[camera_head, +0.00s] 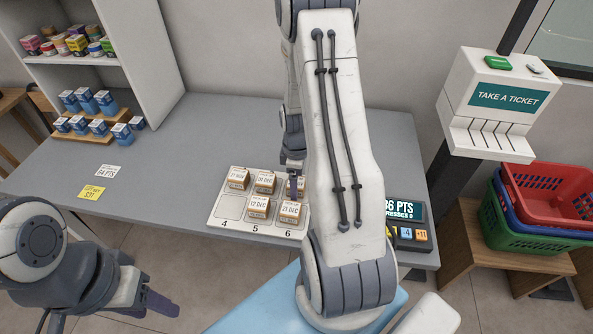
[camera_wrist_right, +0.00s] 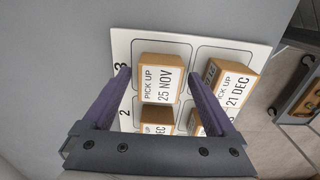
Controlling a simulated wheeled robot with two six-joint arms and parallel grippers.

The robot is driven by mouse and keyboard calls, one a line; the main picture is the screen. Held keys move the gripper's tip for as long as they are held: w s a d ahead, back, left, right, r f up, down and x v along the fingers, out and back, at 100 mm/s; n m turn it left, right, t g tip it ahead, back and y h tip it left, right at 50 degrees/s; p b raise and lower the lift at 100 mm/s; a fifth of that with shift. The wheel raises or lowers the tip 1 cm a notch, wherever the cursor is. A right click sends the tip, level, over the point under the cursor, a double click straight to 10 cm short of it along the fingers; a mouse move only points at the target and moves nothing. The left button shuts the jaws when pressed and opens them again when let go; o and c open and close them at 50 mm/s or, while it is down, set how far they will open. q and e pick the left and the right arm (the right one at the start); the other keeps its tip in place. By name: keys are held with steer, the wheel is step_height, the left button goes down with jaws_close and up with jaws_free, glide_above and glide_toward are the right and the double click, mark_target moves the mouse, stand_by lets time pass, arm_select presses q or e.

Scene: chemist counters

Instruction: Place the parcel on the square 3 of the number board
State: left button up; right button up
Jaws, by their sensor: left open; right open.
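The white number board (camera_head: 223,213) lies on the grey counter, with 4, 5 and 6 along its front edge. In the right wrist view, the parcel marked 25 NOV (camera_wrist_right: 161,84) sits upright on the square beside the 3. My right gripper (camera_wrist_right: 158,75) is open, its fingers on either side of this parcel, with no clear grip on it. In the head view the right arm hides most of that square. Parcels 21 DEC (camera_head: 290,212) and 12 DEC (camera_head: 258,208) stand on squares 6 and 5. My left gripper (camera_head: 148,296) is open and empty, in front of the counter.
Two more parcels (camera_head: 239,178) (camera_head: 265,182) stand in the back row; square 4 is bare. A till display (camera_head: 404,209) stands right of the board. A ticket dispenser (camera_head: 500,98) and baskets (camera_head: 550,195) are farther right. Shelves (camera_head: 125,60) stand at left.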

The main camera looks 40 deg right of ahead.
step_height(320, 180, up, 12)
steer(key=s+a+r, duration=0.1)
steer(key=a+r, duration=0.1)
steer(key=a, duration=0.7)
steer(key=a+r, duration=0.3)
steer(key=a, duration=0.6)
steer(key=s+a+r+y, duration=0.1)
steer(key=s+a+r, duration=0.1)
steer(key=s+a, duration=1.1)
steer(key=shift+s+r+m, duration=0.3)
steer(key=shift+s+m, duration=0.1)
steer(key=shift+s, duration=0.75)
